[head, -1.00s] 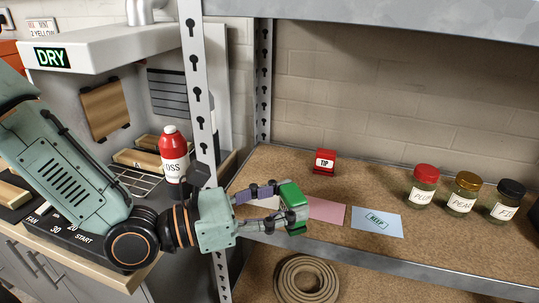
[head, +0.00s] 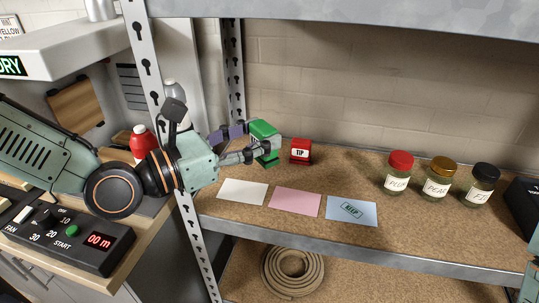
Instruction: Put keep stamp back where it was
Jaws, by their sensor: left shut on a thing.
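My left gripper (head: 259,148) is shut on a green stamp (head: 264,131), which I take to be the keep stamp. It holds the stamp at the back left of the shelf, just left of the red TIP stamp (head: 301,151). I cannot tell whether the green stamp touches the shelf board. A blue card (head: 364,218) with a green KEEP print lies near the shelf's front edge. My right gripper is not in view; only a bit of my right arm shows at the lower right edge.
A white card (head: 242,191) and a pink card (head: 295,201) lie left of the blue one. Jars with red (head: 398,178), gold (head: 438,182) and black (head: 482,187) lids stand at right. A perforated metal post (head: 150,80) rises at left. A coiled hose (head: 292,271) lies below.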

